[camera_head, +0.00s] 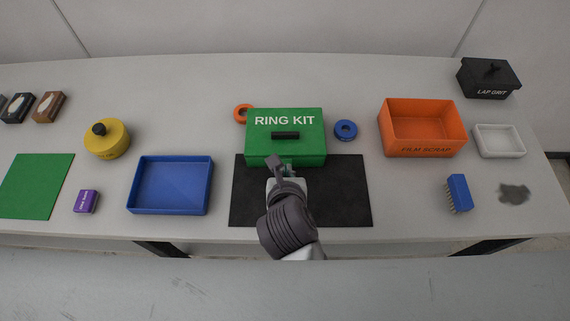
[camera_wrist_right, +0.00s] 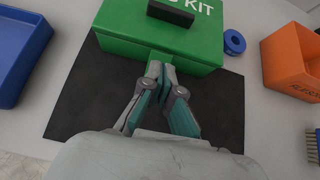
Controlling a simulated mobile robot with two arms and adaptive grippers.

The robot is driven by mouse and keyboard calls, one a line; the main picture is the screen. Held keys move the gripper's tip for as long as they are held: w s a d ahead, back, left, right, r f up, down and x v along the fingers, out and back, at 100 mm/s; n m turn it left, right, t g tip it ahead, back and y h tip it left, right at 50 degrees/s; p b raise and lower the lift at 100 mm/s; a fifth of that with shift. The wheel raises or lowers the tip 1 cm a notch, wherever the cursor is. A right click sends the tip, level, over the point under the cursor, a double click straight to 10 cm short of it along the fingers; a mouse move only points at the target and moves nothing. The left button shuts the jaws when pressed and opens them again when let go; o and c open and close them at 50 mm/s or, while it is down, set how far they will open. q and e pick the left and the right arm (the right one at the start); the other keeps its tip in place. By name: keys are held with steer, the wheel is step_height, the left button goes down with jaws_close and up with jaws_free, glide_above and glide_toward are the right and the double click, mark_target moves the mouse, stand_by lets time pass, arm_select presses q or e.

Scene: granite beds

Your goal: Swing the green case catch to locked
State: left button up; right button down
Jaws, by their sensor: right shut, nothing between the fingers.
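The green case (camera_head: 305,150), lettered RING KIT with a black handle (camera_head: 285,135) on its lid, stands on a black mat (camera_head: 345,195). It also shows in the right wrist view (camera_wrist_right: 125,35). My right gripper (camera_head: 284,170) is shut and empty at the middle of the case's near front face. In the right wrist view its fingertips (camera_wrist_right: 160,72) come up to that face; I cannot tell whether they touch it. The catch is not clearly visible; my fingers cover the middle of the front. My left gripper is not in view.
A blue tray (camera_head: 133,204) and a yellow pot (camera_head: 107,141) stand left. An orange ring (camera_head: 240,113) and a blue ring (camera_head: 346,130) flank the case. An orange FILM SCRAP bin (camera_head: 458,144) and a blue brush (camera_head: 459,192) are right. The mat's right part is clear.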

steer(key=shift+b+x, duration=0.65)
steer(key=shift+x, duration=0.9)
stand_by(0.7)
